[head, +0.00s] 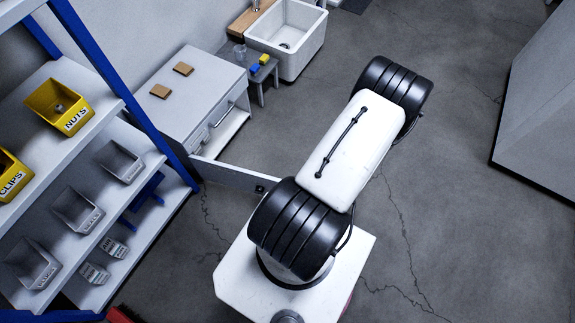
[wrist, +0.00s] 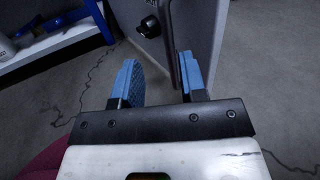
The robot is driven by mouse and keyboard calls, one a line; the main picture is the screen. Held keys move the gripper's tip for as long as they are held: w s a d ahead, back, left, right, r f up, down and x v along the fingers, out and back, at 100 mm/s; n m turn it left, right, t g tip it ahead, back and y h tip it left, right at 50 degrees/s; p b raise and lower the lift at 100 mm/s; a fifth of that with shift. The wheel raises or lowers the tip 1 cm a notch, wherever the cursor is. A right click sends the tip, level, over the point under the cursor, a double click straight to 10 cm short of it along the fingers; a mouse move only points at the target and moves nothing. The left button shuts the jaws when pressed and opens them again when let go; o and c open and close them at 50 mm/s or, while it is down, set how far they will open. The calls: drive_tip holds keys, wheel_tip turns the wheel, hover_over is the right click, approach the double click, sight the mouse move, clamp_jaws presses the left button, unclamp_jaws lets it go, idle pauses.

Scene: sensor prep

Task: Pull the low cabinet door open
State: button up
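The low cabinet (head: 197,78) is grey-white and stands against the wall in the head view. Its door (head: 225,176) is swung wide open, sticking out into the room from the cabinet's near end. A small dark fitting (head: 260,188) shows near the door's free end. In the wrist view the door (wrist: 200,35) rises ahead, with a black knob (wrist: 148,26) and an upright grey bar (wrist: 174,45). My gripper (wrist: 160,78) has its two blue fingers apart, with the bar's lower end close to the right finger; I cannot tell if they touch. My arm hides the gripper in the head view.
A shelf rack (head: 150,165) with blue posts and bins stands left of the door. A small grey stool (head: 266,76) with blue and yellow blocks and a white sink (head: 290,40) stand beyond the cabinet. Bare floor (head: 450,200) lies to the right.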

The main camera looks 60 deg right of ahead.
drive_tip(key=shift+s+a, duration=0.1)
drive_tip(key=shift+s, duration=0.15)
idle(0.4)
